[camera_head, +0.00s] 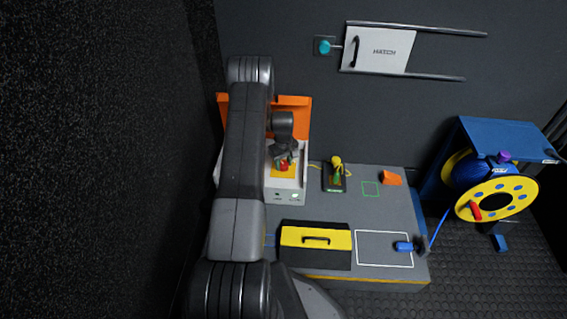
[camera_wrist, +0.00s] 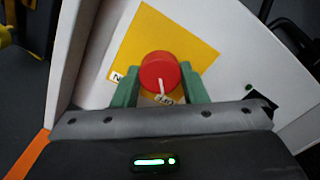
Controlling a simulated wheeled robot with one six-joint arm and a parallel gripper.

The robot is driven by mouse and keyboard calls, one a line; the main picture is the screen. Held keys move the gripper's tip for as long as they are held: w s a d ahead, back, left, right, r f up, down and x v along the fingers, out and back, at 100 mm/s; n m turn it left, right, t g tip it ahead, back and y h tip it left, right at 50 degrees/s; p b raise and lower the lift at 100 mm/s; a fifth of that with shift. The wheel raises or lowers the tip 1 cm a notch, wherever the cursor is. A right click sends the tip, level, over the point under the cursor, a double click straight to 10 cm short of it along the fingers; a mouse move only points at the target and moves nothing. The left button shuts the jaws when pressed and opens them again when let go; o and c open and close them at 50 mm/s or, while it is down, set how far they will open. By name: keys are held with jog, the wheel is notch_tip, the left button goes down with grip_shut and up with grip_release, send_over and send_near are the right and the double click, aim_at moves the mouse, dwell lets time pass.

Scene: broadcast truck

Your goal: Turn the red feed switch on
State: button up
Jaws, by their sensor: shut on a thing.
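The red feed switch (camera_wrist: 158,70) is a round red knob on a yellow square plate (camera_wrist: 190,35) on a white panel. My gripper (camera_wrist: 160,84) has its two green fingers on either side of the knob, shut on it. A white pointer line on the knob points toward the bottom of the wrist view, at a small, partly covered label (camera_wrist: 166,100) that is hard to read. Another label (camera_wrist: 117,77), ending in N, is partly hidden by the left finger. In the head view the red knob (camera_head: 284,168) shows small below my gripper (camera_head: 284,161).
The white unit (camera_head: 285,198) stands on a grey bench (camera_head: 385,205) before an orange panel (camera_head: 293,103). A black-and-yellow toolbox (camera_head: 316,258), a device with a yellow-green lever (camera_head: 337,176) and an orange block (camera_head: 391,178) are nearby. A yellow cable reel (camera_head: 500,197) stands right.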

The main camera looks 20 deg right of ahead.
jog(key=m+b, duration=0.1)
jog(key=m, duration=0.2)
jog(key=shift+f, duration=0.1)
jog(key=m+b, duration=0.1)
jog(key=m, duration=0.3)
jog(key=shift+m, duration=0.3)
jog(key=m+b, duration=0.1)
jog(key=m, duration=0.3)
jog(key=shift+w+m, duration=0.1)
jog(key=shift+m, duration=2)
jog(key=o, duration=1)
